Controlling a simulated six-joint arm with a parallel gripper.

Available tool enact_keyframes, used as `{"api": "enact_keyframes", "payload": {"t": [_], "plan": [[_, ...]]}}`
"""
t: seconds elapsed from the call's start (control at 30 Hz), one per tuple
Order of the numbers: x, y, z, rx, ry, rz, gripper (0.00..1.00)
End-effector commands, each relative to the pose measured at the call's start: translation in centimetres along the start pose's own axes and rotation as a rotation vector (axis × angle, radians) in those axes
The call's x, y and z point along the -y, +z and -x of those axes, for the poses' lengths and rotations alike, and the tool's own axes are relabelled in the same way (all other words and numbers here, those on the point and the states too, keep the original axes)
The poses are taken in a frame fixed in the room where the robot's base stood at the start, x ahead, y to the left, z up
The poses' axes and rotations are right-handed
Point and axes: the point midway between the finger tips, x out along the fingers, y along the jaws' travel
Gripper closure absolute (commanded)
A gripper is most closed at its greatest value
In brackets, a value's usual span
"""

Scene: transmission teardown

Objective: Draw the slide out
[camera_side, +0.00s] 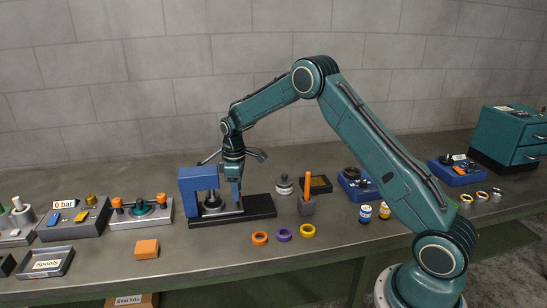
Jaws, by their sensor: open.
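A blue press-like frame (198,183) stands on a long black base (260,207) on the bench. A silver round part (212,203) sits under the frame's top. Which piece is the slide I cannot tell for sure; the black base reaches out to the right of the frame. My gripper (235,196) points down just right of the blue frame, low over the base. It is open, and I see nothing held in it. Its fingertips are small here, and whether they touch anything is unclear.
Left of the frame are a fixture with orange knobs (142,210), an orange block (147,249) and a "Spools" tray (66,273).

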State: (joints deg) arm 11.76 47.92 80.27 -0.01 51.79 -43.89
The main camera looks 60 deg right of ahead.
Motion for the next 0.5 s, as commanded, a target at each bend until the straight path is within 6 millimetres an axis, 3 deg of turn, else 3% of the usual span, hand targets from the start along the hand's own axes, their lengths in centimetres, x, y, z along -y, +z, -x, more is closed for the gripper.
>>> {"api": "enact_keyframes", "payload": {"t": [0.3,0.5], "plan": [[0.01,0.01,-0.24,0.001,-0.001,0.0,0.57],[0.01,0.01,-0.21,0.0,0.0,0.0,0.94]]}}
